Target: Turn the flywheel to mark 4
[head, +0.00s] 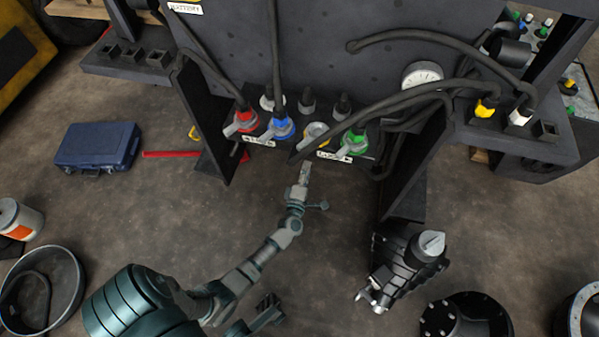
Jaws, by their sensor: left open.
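My left arm comes in from the lower left, and my left gripper (303,172) is at its far end, open. I cannot pick out a flywheel with certainty. A black round part with a ring of bolts (465,318) is cut off by the bottom edge, away from my left gripper. No numbered mark is legible on it. I do not make out my right gripper.
A black motor-like part (405,262) stands right of my arm. A blue case (97,147) and a hoop-like container (74,270) are left.

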